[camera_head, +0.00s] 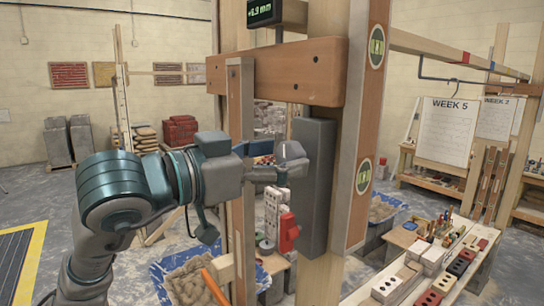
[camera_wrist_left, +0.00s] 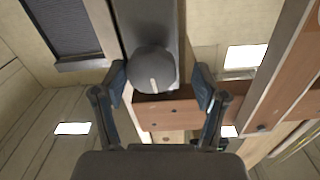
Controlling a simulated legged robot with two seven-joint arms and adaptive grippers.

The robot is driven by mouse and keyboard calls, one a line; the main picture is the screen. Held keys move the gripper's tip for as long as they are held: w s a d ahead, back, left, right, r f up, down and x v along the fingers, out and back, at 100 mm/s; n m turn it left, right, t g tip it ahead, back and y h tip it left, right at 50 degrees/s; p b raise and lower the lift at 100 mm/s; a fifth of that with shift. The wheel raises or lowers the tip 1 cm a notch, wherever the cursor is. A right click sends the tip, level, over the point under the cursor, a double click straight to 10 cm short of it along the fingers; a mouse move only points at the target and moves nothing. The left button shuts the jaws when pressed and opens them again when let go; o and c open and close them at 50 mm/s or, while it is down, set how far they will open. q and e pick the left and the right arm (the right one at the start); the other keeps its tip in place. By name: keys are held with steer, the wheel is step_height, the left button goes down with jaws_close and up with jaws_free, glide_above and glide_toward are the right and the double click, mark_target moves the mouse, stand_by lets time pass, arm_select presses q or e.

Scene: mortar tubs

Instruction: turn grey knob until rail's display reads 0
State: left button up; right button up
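The rail's display (camera_head: 265,12) hangs at the top of the head view and reads +6.9 mm in green. The grey knob (camera_head: 290,151) is beside a tall dark grey block on the wooden frame. In the left wrist view the knob (camera_wrist_left: 153,72) is round, with a short pale mark pointing down. My left gripper (camera_head: 276,163) is at the knob, partly hidden by a wooden post. In the wrist view its open fingers (camera_wrist_left: 160,88) stand on either side of the knob, with gaps visible. My right gripper is not in view.
A wooden post (camera_head: 241,190) stands close to my left gripper. The dark grey block (camera_head: 317,185) and a red piece (camera_head: 288,232) are just right and below. A bench (camera_head: 440,275) with bricks is at lower right. A blue-lined tub (camera_head: 165,275) sits below.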

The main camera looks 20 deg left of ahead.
arm_select(q)
steer(key=shift+s+d+r, duration=0.1)
steer(key=shift+d, duration=0.35)
steer(key=c, duration=0.4)
steer(key=shift+s+d, duration=0.15)
steer(key=shift+d, duration=0.2)
steer(key=shift+c, duration=0.3)
steer(key=shift+w, duration=0.2)
steer(key=shift+w+a+f, duration=0.2)
steer(key=shift+w, duration=0.05)
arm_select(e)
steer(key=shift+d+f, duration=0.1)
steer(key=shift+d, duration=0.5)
arm_select(q)
steer(key=shift+d, duration=0.1)
